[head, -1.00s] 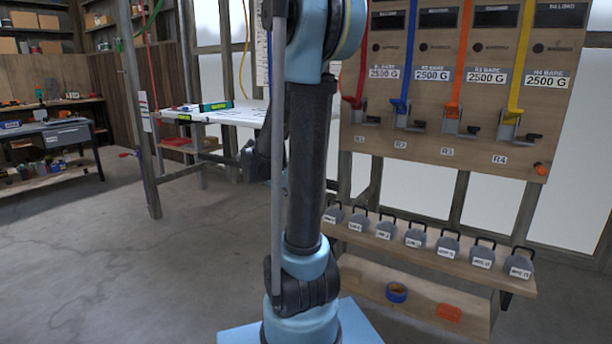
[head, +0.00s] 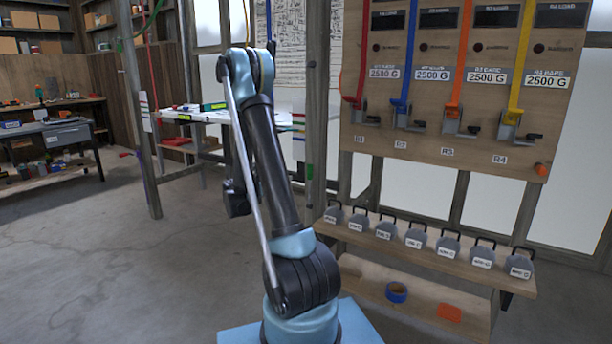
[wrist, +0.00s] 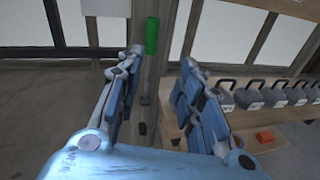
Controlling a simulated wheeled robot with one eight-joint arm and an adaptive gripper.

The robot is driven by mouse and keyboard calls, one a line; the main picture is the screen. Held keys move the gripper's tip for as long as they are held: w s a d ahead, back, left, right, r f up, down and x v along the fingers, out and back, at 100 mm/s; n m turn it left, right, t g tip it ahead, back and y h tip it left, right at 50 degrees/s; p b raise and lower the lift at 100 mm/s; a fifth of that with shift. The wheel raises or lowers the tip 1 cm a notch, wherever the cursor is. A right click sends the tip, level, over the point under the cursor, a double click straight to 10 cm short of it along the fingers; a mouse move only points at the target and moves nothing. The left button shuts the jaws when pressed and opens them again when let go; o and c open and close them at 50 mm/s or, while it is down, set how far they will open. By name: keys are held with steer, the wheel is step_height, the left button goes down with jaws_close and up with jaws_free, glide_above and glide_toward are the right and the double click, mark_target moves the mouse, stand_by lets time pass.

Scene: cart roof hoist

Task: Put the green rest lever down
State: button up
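The green rest lever (wrist: 152,36) shows in the wrist view as a bright green upright bar in front of a grey post. A small green piece on the post in the head view (head: 309,172) appears to be the same lever. My gripper (wrist: 162,58) is open and empty, with one blue finger on each side of the picture. The green lever stands above and between the fingertips in the wrist view, apparently beyond them. I see no contact. In the head view my gripper cannot be made out clearly behind my arm.
A shelf of grey weights (head: 414,238) stands right of the post, with blue tape (head: 397,292) and an orange item (head: 449,313) below. A wooden panel (head: 420,100) with coloured straps is above. A workbench (head: 230,116) stands behind my arm. The floor at left is clear.

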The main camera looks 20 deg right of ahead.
steer(key=w+f+n, duration=0.1)
glide_toward(308, 172)
steer(key=shift+t+h, duration=0.3)
steer(key=x, duration=0.9)
steer(key=shift+w+d+f, duration=0.2)
steer(key=shift+d+f, duration=0.05)
steer(key=shift+d, duration=0.1)
